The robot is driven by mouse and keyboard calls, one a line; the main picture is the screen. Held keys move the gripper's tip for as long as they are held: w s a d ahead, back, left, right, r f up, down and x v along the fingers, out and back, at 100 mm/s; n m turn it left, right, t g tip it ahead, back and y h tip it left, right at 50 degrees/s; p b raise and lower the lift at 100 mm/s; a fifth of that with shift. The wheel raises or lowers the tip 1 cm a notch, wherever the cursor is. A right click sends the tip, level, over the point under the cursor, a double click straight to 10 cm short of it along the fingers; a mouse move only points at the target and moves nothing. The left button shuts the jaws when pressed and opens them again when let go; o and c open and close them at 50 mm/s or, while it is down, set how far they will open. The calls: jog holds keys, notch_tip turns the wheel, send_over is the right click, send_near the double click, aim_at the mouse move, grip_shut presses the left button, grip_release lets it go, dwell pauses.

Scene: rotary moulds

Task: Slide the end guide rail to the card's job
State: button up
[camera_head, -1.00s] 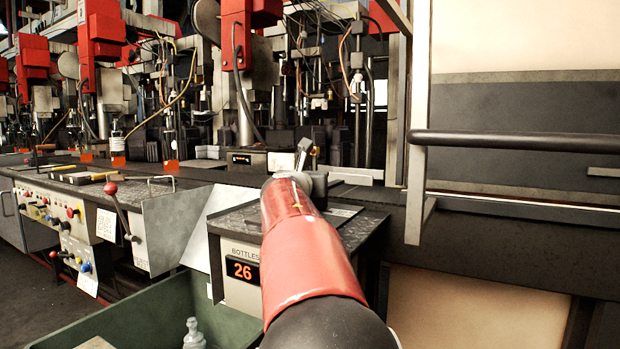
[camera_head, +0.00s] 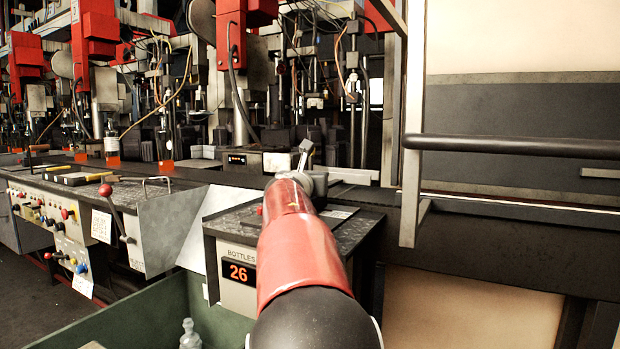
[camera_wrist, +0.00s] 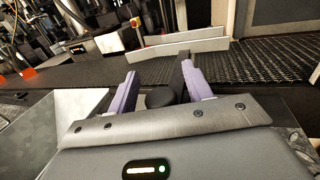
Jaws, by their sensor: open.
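Pale metal guide rail strips (camera_wrist: 180,48) stand on edge along the dark mesh conveyor in the wrist view, ahead of my gripper. A pale rail piece (camera_head: 350,176) also shows beyond my arm in the head view. My gripper (camera_wrist: 158,88) is open, with its two purple-grey fingers apart. A dark round knob (camera_wrist: 160,99) and a dark upright bar (camera_wrist: 186,72) show between or just beyond the fingers; I cannot tell if either touches them. In the head view my gripper (camera_head: 306,160) is mostly hidden by my arm. A pale card (camera_head: 338,213) lies on the dark top, its writing unreadable.
A counter box (camera_head: 238,272) reads BOTTLES 26. A green bin (camera_head: 135,315) with a clear bottle stands below. A dark conveyor (camera_head: 470,240) runs right, behind a black handrail (camera_head: 520,146). Red-topped moulding machines stand at the back left.

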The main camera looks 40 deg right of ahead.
jog(key=b+v, duration=0.1)
jog(key=v, duration=0.6)
jog(key=shift+s+a+b, duration=0.3)
jog(key=shift+b, duration=0.1)
